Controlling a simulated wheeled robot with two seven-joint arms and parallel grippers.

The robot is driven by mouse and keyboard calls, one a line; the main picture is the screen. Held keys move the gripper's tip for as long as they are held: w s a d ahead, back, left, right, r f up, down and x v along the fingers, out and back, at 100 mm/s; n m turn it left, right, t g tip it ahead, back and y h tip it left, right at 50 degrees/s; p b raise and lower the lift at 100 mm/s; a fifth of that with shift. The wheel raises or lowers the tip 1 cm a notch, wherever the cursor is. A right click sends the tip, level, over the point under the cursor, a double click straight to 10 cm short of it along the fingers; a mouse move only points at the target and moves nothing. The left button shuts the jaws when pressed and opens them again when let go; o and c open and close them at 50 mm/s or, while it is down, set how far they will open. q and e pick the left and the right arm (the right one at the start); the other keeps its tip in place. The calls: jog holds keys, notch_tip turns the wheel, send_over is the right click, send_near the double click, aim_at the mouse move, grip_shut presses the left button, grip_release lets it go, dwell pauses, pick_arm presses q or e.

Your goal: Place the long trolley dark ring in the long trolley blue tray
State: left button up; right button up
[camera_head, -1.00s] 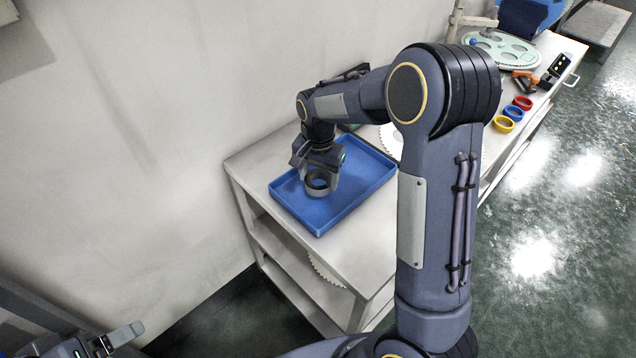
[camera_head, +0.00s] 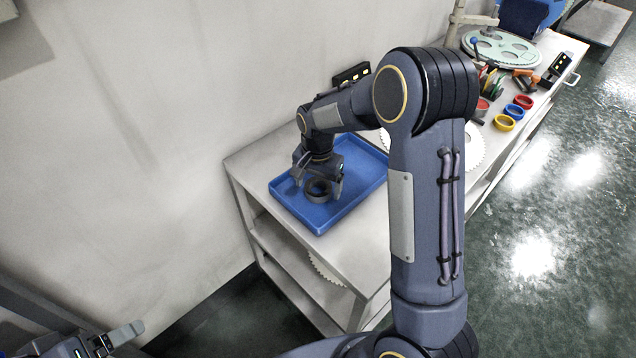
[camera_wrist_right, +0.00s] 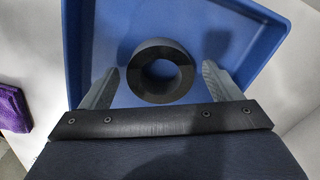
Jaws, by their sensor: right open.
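The dark ring (camera_head: 318,191) lies flat in the blue tray (camera_head: 342,216) on the long trolley (camera_head: 300,241). In the right wrist view the dark ring (camera_wrist_right: 134,72) rests on the floor of the blue tray (camera_wrist_right: 268,22). My right gripper (camera_head: 319,187) is open over the tray. Its fingers (camera_wrist_right: 162,84) stand on either side of the ring, with a gap on both sides. My left gripper (camera_head: 116,340) shows only partly at the lower left, away from the trolley, and its opening is unclear.
Red (camera_head: 523,102), blue (camera_head: 514,111) and yellow (camera_head: 504,123) rings stand farther along the trolley. A pale green disc with holes (camera_head: 502,48) is behind them. A pale toothed disc (camera_head: 475,150) lies partly behind my right arm. The wall borders the trolley's left side.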

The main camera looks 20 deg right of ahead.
notch_tip(320, 180, up, 12)
jog(key=s+r+n+t+y, duration=0.1)
jog(key=s+r+n+y, duration=0.15)
jog(key=s, duration=0.45)
jog(key=s+r+n+t+y, duration=0.1)
jog(key=s+r+t, duration=0.15)
jog(key=s, duration=0.55)
jog(key=s+a+f+n+t, duration=0.1)
jog(key=s+a+n+t, duration=0.1)
jog(key=s, duration=0.9)
jog(key=shift+s+a+f+n, duration=0.15)
jog(key=shift+a+f+n, duration=0.15)
jog(key=shift+a+n, duration=0.65)
jog(key=shift+d+n, duration=0.3)
